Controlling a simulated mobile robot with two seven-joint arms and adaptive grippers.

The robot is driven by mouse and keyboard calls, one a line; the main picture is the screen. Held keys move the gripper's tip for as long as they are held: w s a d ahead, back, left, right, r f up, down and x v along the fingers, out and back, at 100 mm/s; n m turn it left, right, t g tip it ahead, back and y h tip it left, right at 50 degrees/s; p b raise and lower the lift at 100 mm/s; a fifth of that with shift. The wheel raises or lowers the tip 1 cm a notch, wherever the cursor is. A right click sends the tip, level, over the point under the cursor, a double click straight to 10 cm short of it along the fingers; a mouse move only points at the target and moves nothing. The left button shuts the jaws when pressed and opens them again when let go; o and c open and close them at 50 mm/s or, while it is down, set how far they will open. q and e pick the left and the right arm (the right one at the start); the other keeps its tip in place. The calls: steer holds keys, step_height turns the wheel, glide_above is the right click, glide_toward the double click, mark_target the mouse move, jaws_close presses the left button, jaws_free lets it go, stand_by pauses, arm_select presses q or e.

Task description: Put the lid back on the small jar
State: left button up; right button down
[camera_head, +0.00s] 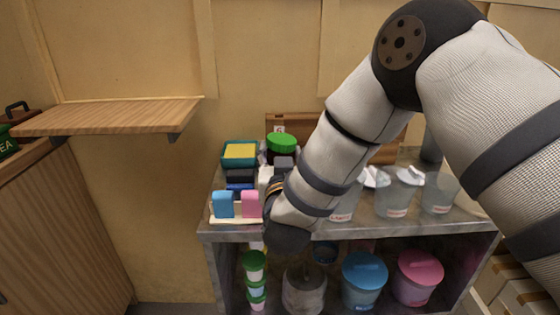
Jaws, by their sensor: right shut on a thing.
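My right arm comes in from the upper right and bends down to the counter. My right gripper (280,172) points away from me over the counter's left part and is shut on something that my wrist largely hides. A jar with a bright green lid (282,139) and dark contents stands just behind the fingers. I cannot tell whether the fingers touch it. A small whitish thing (265,173) shows just left of the fingers; I cannot tell if it is the small jar. No loose lid is clearly visible. My left gripper is out of view.
A blue and a pink block (250,204) stand on a pale holder at the counter's front left, close to my wrist. A teal box (240,154) is behind them. Several clear tubs (397,190) stand right, behind my forearm. Lidded tubs (364,279) fill the shelf below.

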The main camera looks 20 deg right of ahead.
steer(key=shift+f, duration=0.75)
steer(key=shift+r, duration=0.2)
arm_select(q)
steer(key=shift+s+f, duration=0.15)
arm_select(e)
steer(key=c, duration=0.7)
jaws_free()
steer(key=shift+c, duration=0.2)
steer(key=p+v, duration=0.1)
steer(key=v, duration=1)
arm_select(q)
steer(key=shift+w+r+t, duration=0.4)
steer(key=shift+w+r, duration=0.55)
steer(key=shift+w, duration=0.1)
arm_select(e)
steer(key=shift+s+f, duration=0.1)
steer(key=shift+s, duration=0.45)
